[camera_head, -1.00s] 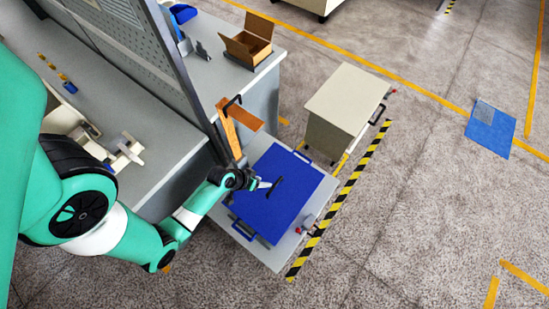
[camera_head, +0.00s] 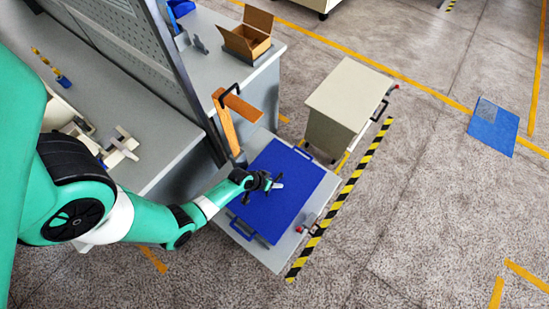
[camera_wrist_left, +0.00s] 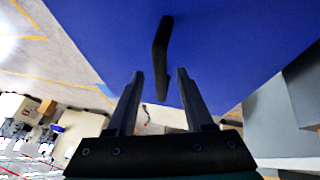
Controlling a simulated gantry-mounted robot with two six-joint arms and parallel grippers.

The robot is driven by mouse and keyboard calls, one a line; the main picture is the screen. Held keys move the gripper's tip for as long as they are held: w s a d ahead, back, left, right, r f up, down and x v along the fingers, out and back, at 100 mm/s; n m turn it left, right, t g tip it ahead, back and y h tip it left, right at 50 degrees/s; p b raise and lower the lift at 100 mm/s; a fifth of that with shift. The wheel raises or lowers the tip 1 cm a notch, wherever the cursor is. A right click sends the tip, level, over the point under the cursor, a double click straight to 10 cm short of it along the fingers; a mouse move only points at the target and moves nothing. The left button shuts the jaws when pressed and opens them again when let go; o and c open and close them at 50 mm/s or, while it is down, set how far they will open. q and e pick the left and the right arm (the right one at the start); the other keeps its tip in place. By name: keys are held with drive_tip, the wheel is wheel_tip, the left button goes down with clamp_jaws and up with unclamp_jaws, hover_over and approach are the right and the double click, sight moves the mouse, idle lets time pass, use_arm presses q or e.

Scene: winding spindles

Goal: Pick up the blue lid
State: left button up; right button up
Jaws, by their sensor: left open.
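The blue lid (camera_head: 298,203) is a flat, broad panel lying on top of a low grey cart or platform, with blue handles at its edges. My left gripper (camera_head: 275,185) is above the middle of the lid, in front of its dark handle. In the left wrist view the blue lid (camera_wrist_left: 235,35) fills the upper part. A black bar handle (camera_wrist_left: 162,55) stands out from it and lines up between the two parted fingers of my left gripper (camera_wrist_left: 160,73). I cannot tell whether the fingers touch the handle. My right gripper is not in view.
An orange post (camera_head: 228,125) with a bracket stands close to the lid's back-left corner. A beige cabinet (camera_head: 347,98) is behind the lid. A workbench with an open cardboard box (camera_head: 248,38) is at the upper left.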

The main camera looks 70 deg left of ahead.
use_arm(q)
drive_tip(key=shift+w+a+f, duration=0.1)
drive_tip(key=shift+w+f, duration=0.25)
drive_tip(key=shift+f, duration=0.2)
clamp_jaws()
idle(1.0)
